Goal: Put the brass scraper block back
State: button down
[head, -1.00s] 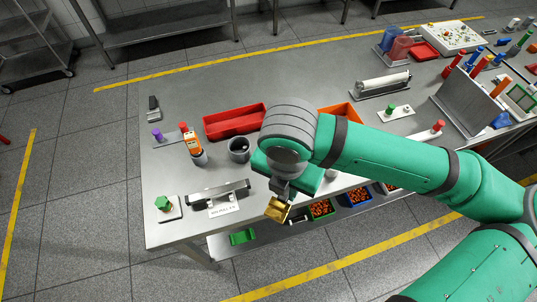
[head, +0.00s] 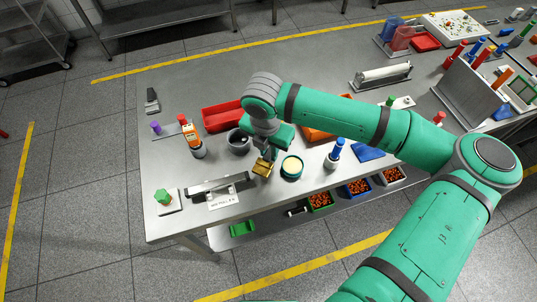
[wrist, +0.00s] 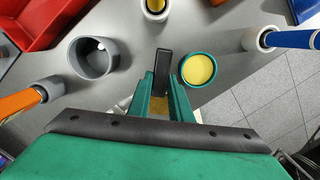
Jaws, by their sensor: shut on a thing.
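My gripper (head: 268,153) is shut on the brass scraper block (head: 262,168), near the table's front edge. The block hangs at the fingertips, between the grey cup (head: 238,141) and the green-rimmed dish with pale yellow contents (head: 292,167). I cannot tell whether the block touches the table. In the wrist view, the fingers (wrist: 160,95) hide most of the block, and a little brass colour shows between and beside them. A dark narrow piece (wrist: 162,70) shows just beyond the fingertips; I cannot tell what it belongs to.
A grey bar-like holder (head: 217,184) with a white label (head: 222,200) stands left of the block. A blue-handled tool (head: 338,149) stands in a holder to the right. A red tray (head: 221,116) lies behind. Bins with orange contents (head: 320,200) sit below the front edge.

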aim_at(268, 152)
jog(key=shift+w+a+f, duration=0.1)
jog(key=shift+w+f, duration=0.1)
jog(key=shift+f, duration=0.8)
jog(key=shift+w+f, duration=0.15)
jog(key=shift+f, duration=0.85)
jog(key=shift+f, duration=0.15)
jog(key=c, duration=1.6)
grip_release()
jog(key=r, duration=0.8)
jog(key=s+r, duration=0.1)
jog(key=r, duration=0.3)
jog(key=shift+a+r, duration=0.15)
jog(key=shift+a, duration=0.1)
